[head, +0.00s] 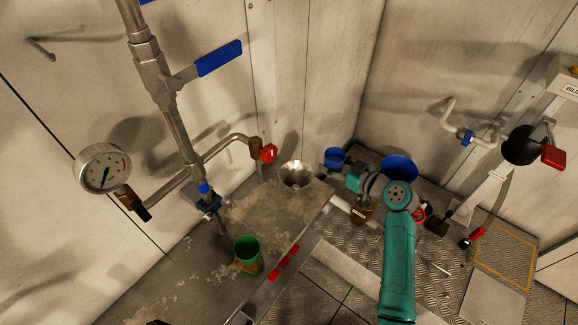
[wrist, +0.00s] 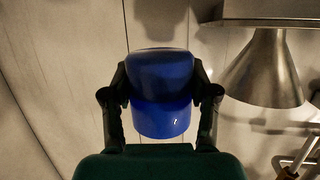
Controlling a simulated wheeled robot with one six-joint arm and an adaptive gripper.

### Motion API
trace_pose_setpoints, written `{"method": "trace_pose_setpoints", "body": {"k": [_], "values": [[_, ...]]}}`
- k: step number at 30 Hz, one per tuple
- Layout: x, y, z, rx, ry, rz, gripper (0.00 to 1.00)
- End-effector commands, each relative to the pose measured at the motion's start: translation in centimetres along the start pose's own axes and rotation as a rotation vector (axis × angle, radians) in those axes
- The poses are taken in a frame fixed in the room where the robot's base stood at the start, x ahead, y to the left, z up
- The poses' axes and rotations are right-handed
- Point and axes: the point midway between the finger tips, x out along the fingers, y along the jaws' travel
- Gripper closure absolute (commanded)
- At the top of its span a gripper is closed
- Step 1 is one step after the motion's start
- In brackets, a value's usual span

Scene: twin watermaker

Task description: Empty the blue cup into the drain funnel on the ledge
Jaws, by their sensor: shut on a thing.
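The blue cup (head: 334,157) is held in the air to the right of the drain funnel in the head view. My gripper (head: 345,170) is shut on it, with one finger on each side in the wrist view (wrist: 160,95). The steel drain funnel (head: 296,176) stands at the far right end of the ledge (head: 225,285), wide mouth up. In the wrist view the funnel (wrist: 262,72) is beside the cup at the right, inverted in the picture. The cup is apart from the funnel and not over its mouth. Its contents and exact tilt cannot be told.
A green cup (head: 248,256) stands on the ledge near its front edge. A pressure gauge (head: 103,168) and blue lever (head: 218,58) are at the left. A yellow-marked floor panel (head: 503,262) lies at right.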

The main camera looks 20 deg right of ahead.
Motion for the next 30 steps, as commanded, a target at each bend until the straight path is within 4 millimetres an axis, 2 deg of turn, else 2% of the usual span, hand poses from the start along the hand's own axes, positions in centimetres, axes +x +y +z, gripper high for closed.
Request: {"method": "trace_pose_setpoints", "body": {"k": [14, 30], "values": [[0.0, -0.3, -0.2, -0.036, -0.009, 0.020, 0.78], [0.1, -1.9, -1.3, -0.275, -0.074, 0.097, 0.78]]}}
